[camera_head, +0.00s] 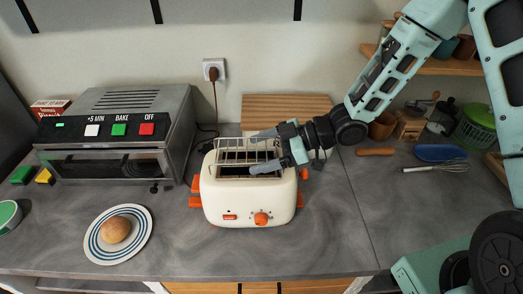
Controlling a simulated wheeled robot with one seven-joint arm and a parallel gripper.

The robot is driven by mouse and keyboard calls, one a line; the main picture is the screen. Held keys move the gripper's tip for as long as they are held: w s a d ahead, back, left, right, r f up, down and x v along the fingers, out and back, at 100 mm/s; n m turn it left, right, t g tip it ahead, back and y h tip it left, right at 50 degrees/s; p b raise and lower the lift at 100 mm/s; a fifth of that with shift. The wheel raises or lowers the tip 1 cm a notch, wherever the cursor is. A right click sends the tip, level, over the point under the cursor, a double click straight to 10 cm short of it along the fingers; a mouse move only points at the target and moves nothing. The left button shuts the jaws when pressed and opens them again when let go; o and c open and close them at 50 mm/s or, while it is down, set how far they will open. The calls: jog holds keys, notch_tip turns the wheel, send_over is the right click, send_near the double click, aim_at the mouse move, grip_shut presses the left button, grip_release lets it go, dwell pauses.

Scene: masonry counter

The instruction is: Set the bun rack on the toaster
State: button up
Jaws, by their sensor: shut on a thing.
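The cream toaster (246,203) with orange knob and levers stands upright in the middle of the counter. The wire bun rack (234,158) is at the toaster's top, over the slots. My gripper (263,151) reaches in from the right, and its fingers are shut on the rack at its right part. The fingers and wrist hide part of the rack's right side. I cannot tell whether the rack touches the toaster's top or is slightly above it. A round bun (116,229) lies on a striped plate (99,246) at the front left.
A grey toaster oven (150,112) stands at the left back. A wooden board (285,104) leans on the wall behind the toaster. Counter right of the toaster is clear.

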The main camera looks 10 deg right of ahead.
aim_at(262, 149)
jog(key=shift+f, duration=0.35)
dwell(0.7)
jog(key=o, duration=0.8)
jog(key=shift+o, duration=0.2)
jog(key=shift+r, duration=0.15)
jog(key=shift+r+p, duration=2.65)
jog(key=shift+r, duration=0.25)
